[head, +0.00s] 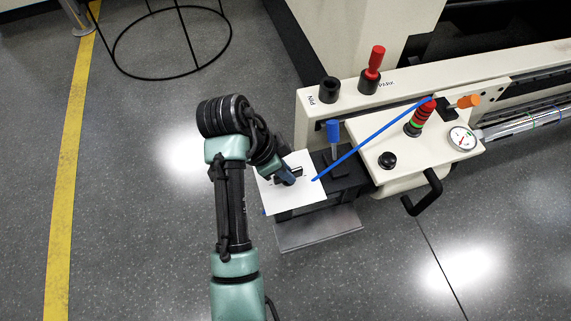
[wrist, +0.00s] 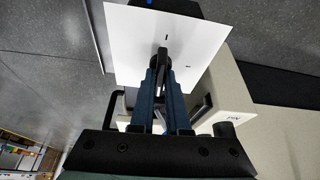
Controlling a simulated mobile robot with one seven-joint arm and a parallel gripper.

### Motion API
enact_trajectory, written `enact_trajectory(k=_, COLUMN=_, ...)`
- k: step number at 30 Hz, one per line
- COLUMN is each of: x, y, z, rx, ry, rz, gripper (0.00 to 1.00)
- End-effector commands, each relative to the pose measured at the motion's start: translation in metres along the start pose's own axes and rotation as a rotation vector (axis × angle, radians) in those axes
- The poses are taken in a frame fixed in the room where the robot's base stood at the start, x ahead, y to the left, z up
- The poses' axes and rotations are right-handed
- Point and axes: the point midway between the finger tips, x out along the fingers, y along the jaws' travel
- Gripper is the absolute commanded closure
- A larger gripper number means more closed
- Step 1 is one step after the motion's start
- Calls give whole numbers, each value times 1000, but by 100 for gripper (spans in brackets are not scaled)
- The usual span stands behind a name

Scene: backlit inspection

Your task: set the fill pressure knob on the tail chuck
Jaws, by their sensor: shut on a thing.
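A white plate (head: 268,200) with short black marks is fixed at the left end of the machine. It fills the top of the wrist view (wrist: 125,40). A black knob (wrist: 162,53) stands out from this plate. My gripper (head: 290,178) is at the plate, and its fingers in the wrist view (wrist: 161,76) are closed on the knob from both sides. In the head view my gripper hides most of the knob. A round pressure gauge (head: 462,138) with a white face sits at the right end of the cream panel; its reading is too small to tell.
A blue-handled pin (head: 333,132) stands behind the plate. A red handle (head: 376,60) stands in a black socket beside an empty one (head: 330,89). A black handle (head: 428,192) juts out.

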Motion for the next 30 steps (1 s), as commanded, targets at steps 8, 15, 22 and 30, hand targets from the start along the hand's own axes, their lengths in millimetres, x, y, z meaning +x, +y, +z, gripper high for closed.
enact_trajectory(k=8, x=-8, y=4, z=-4, rx=-196, ry=-2, rz=-73, gripper=100)
enact_trajectory(k=15, x=-7, y=6, z=-4, rx=-405, ry=-4, rz=-160, gripper=100)
enact_trajectory(k=22, x=-6, y=7, z=-4, rx=-606, ry=-5, rz=-245, gripper=100)
enact_trajectory(k=30, x=-4, y=8, z=-5, rx=-840, ry=-6, rz=-344, gripper=100)
